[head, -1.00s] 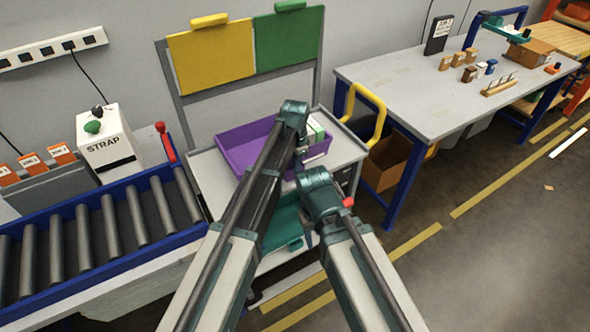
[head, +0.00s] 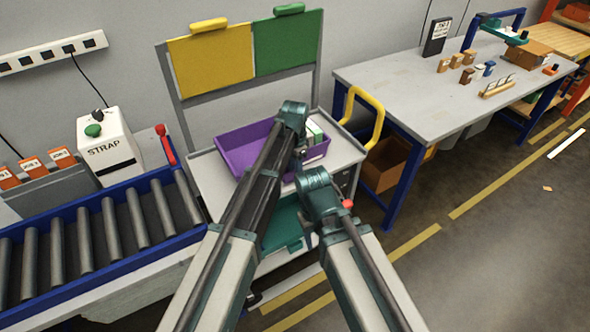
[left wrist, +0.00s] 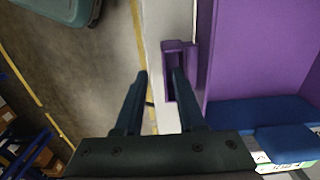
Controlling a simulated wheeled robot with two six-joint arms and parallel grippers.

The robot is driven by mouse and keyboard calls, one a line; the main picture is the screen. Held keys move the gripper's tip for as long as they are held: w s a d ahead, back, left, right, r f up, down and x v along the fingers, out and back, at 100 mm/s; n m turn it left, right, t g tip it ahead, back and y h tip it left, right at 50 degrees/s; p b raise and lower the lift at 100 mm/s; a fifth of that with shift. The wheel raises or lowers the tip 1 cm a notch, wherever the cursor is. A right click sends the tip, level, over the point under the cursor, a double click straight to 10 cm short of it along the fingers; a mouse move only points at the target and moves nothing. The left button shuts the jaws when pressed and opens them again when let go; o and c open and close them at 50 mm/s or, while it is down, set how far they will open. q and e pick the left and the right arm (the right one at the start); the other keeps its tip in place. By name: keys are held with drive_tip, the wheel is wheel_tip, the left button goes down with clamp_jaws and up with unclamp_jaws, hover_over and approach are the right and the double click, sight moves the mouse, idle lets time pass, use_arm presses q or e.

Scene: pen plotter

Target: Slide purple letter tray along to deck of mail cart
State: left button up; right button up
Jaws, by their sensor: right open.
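The purple letter tray (head: 238,160) lies on the light grey deck (head: 347,150) of the mail cart, below its yellow and green boards. Boxes stand at the tray's right end. In the left wrist view the tray's purple handle (left wrist: 167,58) sticks out from its wall. My left gripper (left wrist: 159,75) is open at that handle, one finger over the handle and the other outside it, on the floor side. Contact is unclear. In the head view my left arm hides its fingers. My right gripper (head: 326,212) is open in front of the cart, its fingers mostly hidden.
A yellow cart handle (head: 377,118) stands at right, before a grey worktable (head: 430,100). The floor at right is open.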

use_arm(q)
wheel_tip(320, 180, up, 13)
drive_tip(key=p, duration=1.2)
drive_tip(key=shift+f, duration=0.15)
drive_tip(key=s+a+n, duration=1.2)
drive_tip(key=s+a, duration=0.5)
drive_tip(key=s, duration=0.3)
drive_tip(key=s+d+f+m+b, duration=0.1)
drive_tip(key=s+d+m+b, duration=0.1)
drive_tip(key=d, duration=0.3)
drive_tip(key=s+d+f+m+y+b, duration=0.1)
drive_tip(key=s+d+f+m, duration=0.1)
drive_tip(key=d, duration=0.4)
drive_tip(key=shift+s+f+b, duration=0.3)
drive_tip(key=shift+s+b, duration=0.05)
drive_tip(key=shift+s, duration=0.3)
drive_tip(key=shift+d, duration=0.1)
